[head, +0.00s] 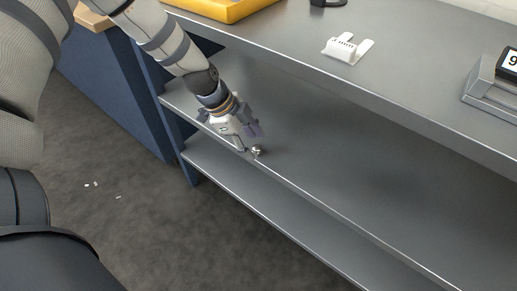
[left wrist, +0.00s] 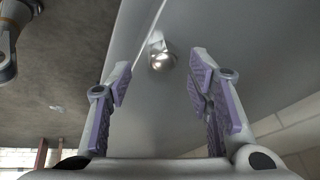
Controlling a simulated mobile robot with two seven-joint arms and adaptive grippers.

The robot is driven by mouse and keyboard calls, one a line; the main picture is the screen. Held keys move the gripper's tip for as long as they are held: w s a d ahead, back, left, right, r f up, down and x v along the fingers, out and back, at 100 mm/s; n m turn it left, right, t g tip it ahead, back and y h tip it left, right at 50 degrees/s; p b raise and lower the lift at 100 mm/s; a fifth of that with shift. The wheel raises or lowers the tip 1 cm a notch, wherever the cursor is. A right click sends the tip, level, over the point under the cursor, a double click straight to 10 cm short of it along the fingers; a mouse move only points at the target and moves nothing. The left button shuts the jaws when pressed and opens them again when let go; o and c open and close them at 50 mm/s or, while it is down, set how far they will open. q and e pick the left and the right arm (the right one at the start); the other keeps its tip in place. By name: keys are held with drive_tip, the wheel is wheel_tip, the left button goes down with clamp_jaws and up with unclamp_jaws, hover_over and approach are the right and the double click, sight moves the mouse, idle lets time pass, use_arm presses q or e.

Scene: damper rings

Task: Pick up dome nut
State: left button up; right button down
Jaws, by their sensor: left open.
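The dome nut (head: 257,150) is a small shiny metal piece near the front edge of the middle shelf. In the left wrist view the dome nut (left wrist: 161,61) shows its rounded silver top, lying ahead of and between the two fingers. My left gripper (head: 250,140) reaches down to the shelf right beside the nut. In the left wrist view my left gripper (left wrist: 161,82) is open, its purple-padded fingers spread wide with nothing held. The fingers appear apart from the nut. My right gripper is not in view.
The middle shelf (head: 330,190) is bare to the right of the nut. Its front edge is close to the nut. The top shelf (head: 400,70) overhangs it and holds a yellow tray (head: 222,9), a white part (head: 346,48) and a display block (head: 495,85).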

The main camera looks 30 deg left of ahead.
sight(257, 149)
use_arm(q)
drive_tip(key=shift+x, duration=1.25)
drive_tip(key=shift+a+r, duration=0.1)
clamp_jaws()
